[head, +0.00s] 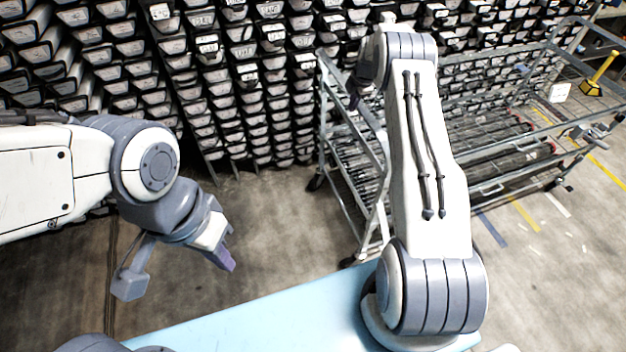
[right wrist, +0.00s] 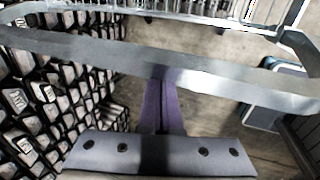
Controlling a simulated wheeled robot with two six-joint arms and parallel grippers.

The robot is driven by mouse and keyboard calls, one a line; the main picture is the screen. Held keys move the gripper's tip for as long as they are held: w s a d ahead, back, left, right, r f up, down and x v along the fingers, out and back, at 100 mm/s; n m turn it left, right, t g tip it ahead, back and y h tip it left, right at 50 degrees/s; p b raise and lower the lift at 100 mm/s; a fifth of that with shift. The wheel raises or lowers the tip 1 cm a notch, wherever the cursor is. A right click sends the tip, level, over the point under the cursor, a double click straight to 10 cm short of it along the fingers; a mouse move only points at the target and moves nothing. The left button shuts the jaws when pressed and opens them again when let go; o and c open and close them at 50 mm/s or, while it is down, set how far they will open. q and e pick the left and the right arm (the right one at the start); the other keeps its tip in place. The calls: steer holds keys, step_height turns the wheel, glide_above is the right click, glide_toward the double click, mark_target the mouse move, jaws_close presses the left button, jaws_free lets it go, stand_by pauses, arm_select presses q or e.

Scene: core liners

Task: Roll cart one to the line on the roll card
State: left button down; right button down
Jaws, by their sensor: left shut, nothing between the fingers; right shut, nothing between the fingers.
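A grey metal cart (head: 372,157) with tubular rails and shelves stands behind and beside my right arm, which hides part of it. Dark long liners lie on its lower shelf. A white card (head: 560,91) shows at its far right; its writing is too small to read. My right gripper (head: 354,94) is at the cart's left end; in the right wrist view its purple fingers (right wrist: 162,104) are shut beside a pale metal rail (right wrist: 200,70) that crosses the picture. I cannot tell if they touch it. My left gripper (head: 226,260) is shut and empty over the floor.
Racks of labelled core liners (head: 240,60) fill the back. Blue, yellow and white floor lines (head: 491,230) lie right of my right arm. A yellow-handled thing (head: 599,76) is at the far right. A light blue surface (head: 260,318) is in front. Floor left of the cart is clear.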

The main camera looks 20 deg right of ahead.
steer(key=shift+s+d, duration=0.1)
steer(key=shift+d, duration=0.85)
steer(key=shift+a, duration=0.35)
steer(key=a+p+v, duration=0.1)
steer(key=p+v, duration=0.1)
steer(key=v, duration=0.5)
steer(key=shift+a, duration=0.15)
